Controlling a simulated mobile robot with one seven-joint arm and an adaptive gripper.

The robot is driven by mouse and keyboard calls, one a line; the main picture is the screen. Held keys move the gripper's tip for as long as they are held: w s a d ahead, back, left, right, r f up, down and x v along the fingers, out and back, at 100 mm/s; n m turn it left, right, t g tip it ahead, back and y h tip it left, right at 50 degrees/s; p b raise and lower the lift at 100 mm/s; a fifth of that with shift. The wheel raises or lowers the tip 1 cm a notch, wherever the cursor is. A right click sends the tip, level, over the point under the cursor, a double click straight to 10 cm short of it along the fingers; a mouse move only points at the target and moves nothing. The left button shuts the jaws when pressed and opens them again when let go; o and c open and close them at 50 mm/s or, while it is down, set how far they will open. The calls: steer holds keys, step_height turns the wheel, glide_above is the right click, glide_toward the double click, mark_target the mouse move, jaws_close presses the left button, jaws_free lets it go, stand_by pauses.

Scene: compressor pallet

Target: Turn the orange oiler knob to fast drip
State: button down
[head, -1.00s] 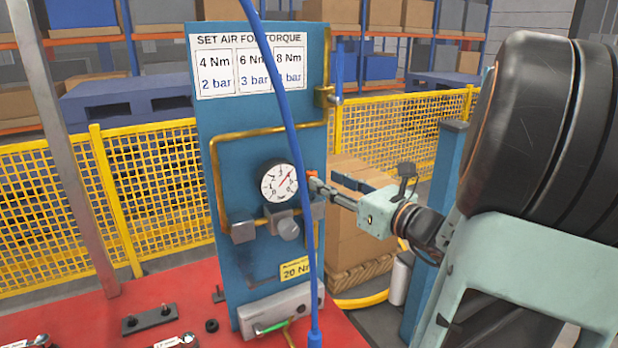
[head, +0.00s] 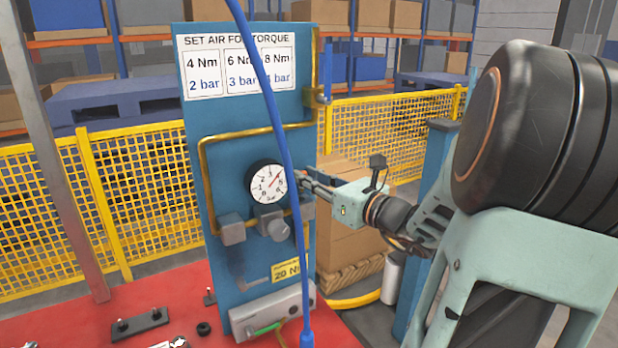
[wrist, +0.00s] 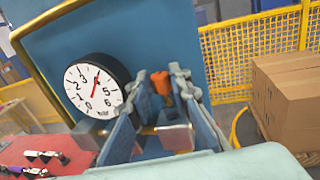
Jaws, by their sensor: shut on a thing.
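The orange oiler knob (wrist: 160,80) shows in the wrist view between my two fingertips, at the right of the blue panel. My gripper (wrist: 163,88) is shut on the knob, with a finger on each side of it; the fingers hide its lower part. In the head view my gripper (head: 303,181) reaches in from the right to the panel's right edge, just right of the gauge. The knob is mostly hidden there, and I cannot read its setting.
A round white gauge (head: 266,183) with a red needle sits close left of my gripper. A blue hose (head: 270,103) hangs in front of the blue panel (head: 208,116). Cardboard boxes (head: 341,238) stand behind my gripper. A yellow mesh fence (head: 30,195) runs behind.

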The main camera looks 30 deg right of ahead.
steer(key=shift+r, duration=0.1)
steer(key=shift+w+d+r+n+y+p, duration=0.1)
steer(key=shift+d+r+n+y+p, duration=0.1)
steer(key=shift+n+y+p, duration=0.6)
steer(key=g+y+p, duration=0.1)
steer(key=y+p, duration=0.1)
steer(key=shift+d+n+p, duration=0.1)
steer(key=shift+n+p, duration=0.3)
steer(key=shift+f+n+y+p, duration=0.2)
steer(key=shift+n+y+p, duration=0.2)
steer(key=shift+y, duration=0.2)
steer(key=c, duration=1.8)
jaws_free()
steer(key=shift+f, duration=0.1)
steer(key=shift+o, duration=0.2)
steer(key=shift+d, duration=0.1)
